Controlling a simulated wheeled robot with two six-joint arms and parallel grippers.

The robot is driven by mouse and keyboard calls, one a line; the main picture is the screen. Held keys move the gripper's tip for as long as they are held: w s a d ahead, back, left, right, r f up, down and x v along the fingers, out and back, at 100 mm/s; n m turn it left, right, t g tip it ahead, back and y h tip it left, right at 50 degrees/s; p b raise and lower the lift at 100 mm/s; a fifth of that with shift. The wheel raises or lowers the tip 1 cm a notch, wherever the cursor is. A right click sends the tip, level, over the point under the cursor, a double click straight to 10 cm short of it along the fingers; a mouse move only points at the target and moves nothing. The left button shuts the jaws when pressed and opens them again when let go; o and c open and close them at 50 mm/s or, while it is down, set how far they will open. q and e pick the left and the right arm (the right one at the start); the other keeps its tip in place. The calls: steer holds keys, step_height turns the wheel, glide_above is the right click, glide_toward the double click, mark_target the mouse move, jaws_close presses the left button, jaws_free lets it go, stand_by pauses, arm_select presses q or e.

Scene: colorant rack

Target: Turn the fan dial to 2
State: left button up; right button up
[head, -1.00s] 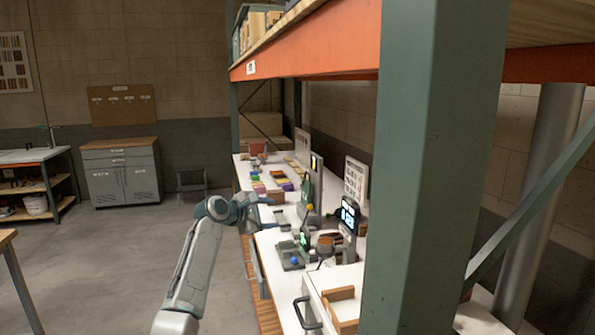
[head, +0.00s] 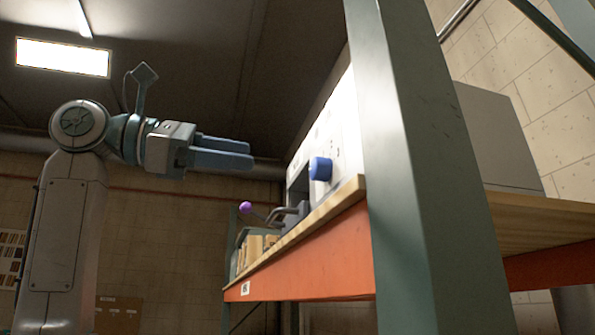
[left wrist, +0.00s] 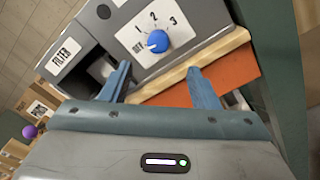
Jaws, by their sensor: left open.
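The fan dial is a blue round knob (head: 320,168) on the white front of a box on the upper shelf. In the left wrist view the dial (left wrist: 158,41) sits on a white plate marked OFF, 1, 2 and 3; where its pointer stands is too small to tell surely. My left gripper (head: 250,154) is open and empty, raised to the left of the dial and apart from it. In the left wrist view its two blue fingers (left wrist: 158,70) spread below the dial, one to each side. My right gripper is not in view.
The wooden shelf board (head: 300,234) has an orange beam (head: 320,255) under it. A green post (head: 425,170) stands right of the dial. A lever with a purple ball (head: 245,207) stands left of the box. A FILTER label (left wrist: 65,55) is left of the dial plate.

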mark_target(313, 167)
arm_select(q)
steer(key=p+x, duration=0.4)
steer(key=x, duration=0.6)
steer(key=shift+w, duration=0.1)
steer(key=shift+w+d+f+p, duration=0.1)
steer(key=shift+w+d+p, duration=0.1)
steer(key=shift+p, duration=0.15)
steer(key=c, duration=1)
